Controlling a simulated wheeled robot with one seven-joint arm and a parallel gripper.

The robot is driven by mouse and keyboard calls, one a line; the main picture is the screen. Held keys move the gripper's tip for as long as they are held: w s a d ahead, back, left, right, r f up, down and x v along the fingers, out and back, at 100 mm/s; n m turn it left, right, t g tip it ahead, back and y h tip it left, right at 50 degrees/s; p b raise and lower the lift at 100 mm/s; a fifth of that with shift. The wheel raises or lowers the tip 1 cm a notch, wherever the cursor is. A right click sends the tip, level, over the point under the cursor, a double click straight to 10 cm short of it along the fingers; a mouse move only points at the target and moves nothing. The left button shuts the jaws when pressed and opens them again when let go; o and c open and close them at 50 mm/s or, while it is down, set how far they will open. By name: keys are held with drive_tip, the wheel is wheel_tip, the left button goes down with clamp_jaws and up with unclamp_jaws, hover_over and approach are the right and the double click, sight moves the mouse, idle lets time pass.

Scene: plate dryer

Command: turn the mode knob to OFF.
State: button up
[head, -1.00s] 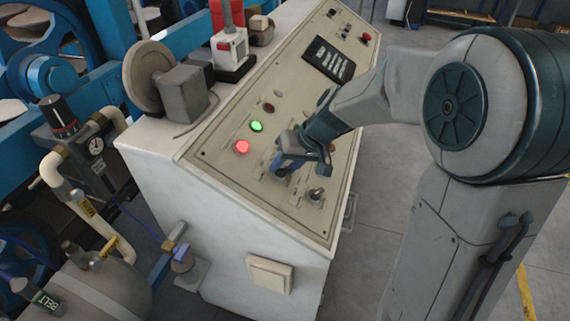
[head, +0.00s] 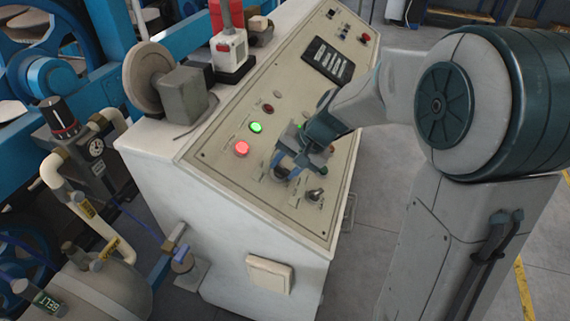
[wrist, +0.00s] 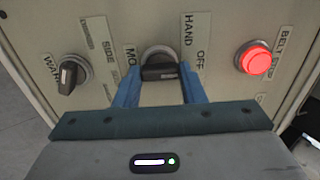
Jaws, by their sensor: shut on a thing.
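The mode knob (wrist: 159,72) is a dark knob on a pale round base in the wrist view, between my two blue fingers. Labels HAND and OFF stand to its right, and a partly covered label starting "MO" stands to its left. My gripper (wrist: 158,88) is shut on the knob, a finger at each side. In the head view, my gripper (head: 287,170) reaches down to the lower part of the sloped control panel (head: 232,176). The knob is mostly hidden there by the fingers. The knob's exact pointer position is hard to tell.
A second dark knob (wrist: 72,75) is left of the gripper in the wrist view. A lit red button (wrist: 256,58) is to the right. A green button (head: 256,127) is lit on the panel. A red-and-white device (head: 230,45) stands on the cabinet's top ledge.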

idle(0.4)
drive_tip(key=o, duration=1)
drive_tip(key=v, duration=1.4)
drive_tip(key=shift+f, duration=0.1)
drive_tip(key=s+d+f+n+h, duration=0.1)
drive_tip(key=s+d+f+h, duration=0.1)
drive_tip(key=s, duration=0.3)
drive_tip(key=s+d+f+n+h, duration=0.1)
drive_tip(key=s+d+f, duration=0.1)
drive_tip(key=s, duration=0.4)
drive_tip(key=s+d+f+n+t+h, duration=0.1)
drive_tip(key=s+d+f+h, duration=0.1)
drive_tip(key=s, duration=0.3)
drive_tip(key=shift+s+d+f+n+h, duration=0.15)
drive_tip(key=shift+d+f+n, duration=0.05)
drive_tip(key=shift+f, duration=0.15)
drive_tip(key=shift+s+d+f+n+h, duration=0.15)
drive_tip(key=shift+s+d+f+n, duration=0.05)
drive_tip(key=shift+f, duration=0.2)
